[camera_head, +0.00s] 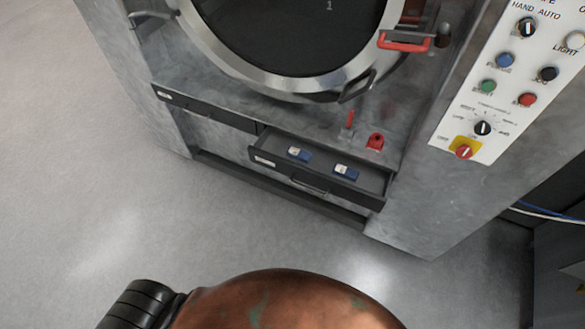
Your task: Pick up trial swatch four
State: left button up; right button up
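Two small blue swatches with white labels lie in an open dark drawer (275,165) at the lower front of the grey machine. The left swatch (304,156) lies near the middle of the drawer. The right swatch (350,174) lies further right, apart from it. The label marks are too small to read, so I cannot tell which is swatch four. Neither of my grippers is in view.
A second drawer (205,109), to the left, is shut. A round dark door (290,40) is above. Red handles (404,42) and a red fitting (375,142) stick out nearby. A control panel (508,85) is at right. The floor (90,190) in front is clear.

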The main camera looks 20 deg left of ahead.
aim_at(297, 155)
jog(key=k, duration=0.1)
jog(key=u, duration=2.45)
jog(key=i, duration=1.45)
jog(key=z, duration=1.55)
